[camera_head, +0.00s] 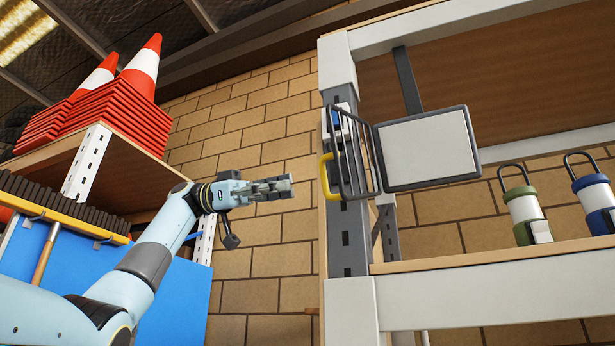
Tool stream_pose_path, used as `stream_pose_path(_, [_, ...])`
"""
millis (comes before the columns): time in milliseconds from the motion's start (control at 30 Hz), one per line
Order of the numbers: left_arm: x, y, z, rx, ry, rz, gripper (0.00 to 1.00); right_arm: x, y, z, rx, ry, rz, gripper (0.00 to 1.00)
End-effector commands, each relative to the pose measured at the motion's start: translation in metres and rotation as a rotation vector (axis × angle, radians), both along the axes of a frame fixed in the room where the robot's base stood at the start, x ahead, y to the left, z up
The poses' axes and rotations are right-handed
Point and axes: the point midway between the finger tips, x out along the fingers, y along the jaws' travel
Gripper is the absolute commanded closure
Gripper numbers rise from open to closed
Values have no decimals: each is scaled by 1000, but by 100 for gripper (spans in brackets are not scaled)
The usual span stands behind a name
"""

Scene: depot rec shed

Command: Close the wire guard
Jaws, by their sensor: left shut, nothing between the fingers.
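The wire guard (361,160) is a dark barred frame on the upright post of the shelf rack, right of centre. Its yellow handle (326,177) is on its left edge. The guard is seen at a steep angle and appears to stand out from the post. A small blue and white fitting (337,121) shows partly behind its upper bars. My left gripper (287,188) is shut and empty, pointing right, to the left of the handle with a gap in the picture between them. My right gripper is not in view.
A dark-framed white panel (428,150) hangs right beside the guard. A green lantern (524,208) and a blue lantern (596,195) stand on the rack shelf (480,256). Stacked traffic cones (95,110) sit on a shelf at left. Brick wall shows between the racks.

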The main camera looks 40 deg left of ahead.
Motion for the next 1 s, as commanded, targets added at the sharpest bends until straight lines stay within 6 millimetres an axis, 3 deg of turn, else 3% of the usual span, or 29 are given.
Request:
stream_pose_path(100, [6, -23, 2, 2, 2, -2, 100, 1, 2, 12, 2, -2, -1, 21])
stream_pose_path(333, [13, -48, 1, 0, 1, -1, 100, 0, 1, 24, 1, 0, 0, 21])
stream_pose_path(800, [14, -53, -1, -1, 1, 3, 100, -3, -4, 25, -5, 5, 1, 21])
stream_pose_path(1000, [12, -57, -6, -21, -6, 52, 100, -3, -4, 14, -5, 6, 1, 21])
